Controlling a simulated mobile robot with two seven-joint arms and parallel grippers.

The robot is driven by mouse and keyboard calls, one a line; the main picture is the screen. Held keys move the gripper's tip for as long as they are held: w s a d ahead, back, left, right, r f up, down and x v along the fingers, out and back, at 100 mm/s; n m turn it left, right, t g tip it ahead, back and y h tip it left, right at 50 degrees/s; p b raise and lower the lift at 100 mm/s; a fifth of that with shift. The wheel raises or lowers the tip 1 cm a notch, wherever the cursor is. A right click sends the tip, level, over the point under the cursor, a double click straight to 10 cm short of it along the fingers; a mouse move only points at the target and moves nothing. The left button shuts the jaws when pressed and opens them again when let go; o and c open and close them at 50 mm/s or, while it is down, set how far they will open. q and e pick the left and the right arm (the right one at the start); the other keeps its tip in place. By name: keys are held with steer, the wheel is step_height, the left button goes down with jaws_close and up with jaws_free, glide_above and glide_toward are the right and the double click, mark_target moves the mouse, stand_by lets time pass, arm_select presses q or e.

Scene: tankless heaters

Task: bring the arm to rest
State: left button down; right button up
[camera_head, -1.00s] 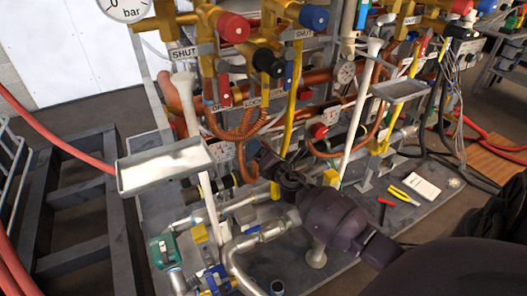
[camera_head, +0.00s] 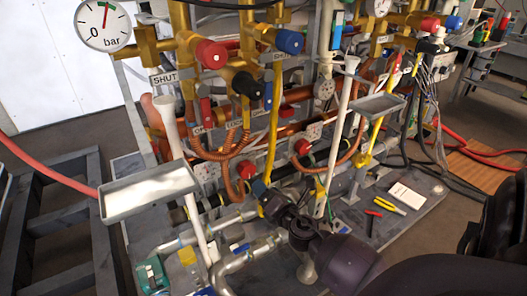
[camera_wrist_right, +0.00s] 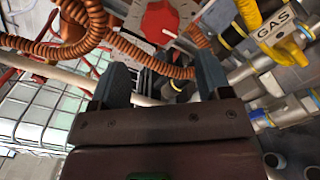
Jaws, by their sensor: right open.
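My right arm comes in from the lower right in the head view. Its dark gripper (camera_head: 268,194) is among the pipes and valves at the lower middle of the rig. In the right wrist view the gripper (camera_wrist_right: 162,82) shows two blue-grey fingers spread apart with no object held between them. A red round part (camera_wrist_right: 160,20) and ribbed copper hoses (camera_wrist_right: 130,48) lie beyond the fingers. I cannot tell whether the fingers touch any pipe. My left gripper is not in view.
The heater rig has a pressure gauge (camera_head: 103,25), red and blue valve knobs, a left tray (camera_head: 150,191) and a right tray (camera_head: 380,105). Pliers (camera_head: 389,205) and a white card (camera_head: 407,196) lie on the base plate. Bare floor (camera_head: 440,240) shows at right.

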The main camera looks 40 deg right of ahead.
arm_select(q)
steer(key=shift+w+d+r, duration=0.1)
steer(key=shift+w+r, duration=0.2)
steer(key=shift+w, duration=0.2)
arm_select(e)
steer(key=s+a+f+m+g+y, duration=0.25)
steer(key=s+a+f+m, duration=0.2)
steer(key=s+m, duration=0.5)
steer(key=s+a+f+m+g+y, duration=0.1)
steer(key=s+a+f+m+g, duration=0.4)
steer(key=s, duration=0.8)
steer(key=s+a+r+m+y, duration=0.1)
steer(key=s+a+r+m, duration=0.1)
steer(key=s+a+m, duration=0.5)
arm_select(q)
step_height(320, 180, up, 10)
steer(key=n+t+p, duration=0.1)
steer(key=p, duration=1.1)
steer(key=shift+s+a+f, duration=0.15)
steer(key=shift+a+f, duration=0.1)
arm_select(e)
step_height(320, 180, up, 9)
steer(key=d+m+t, duration=0.1)
steer(key=shift+d+r, duration=0.2)
steer(key=shift+d, duration=0.2)
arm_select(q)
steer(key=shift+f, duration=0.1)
arm_select(e)
steer(key=shift+f, duration=0.1)
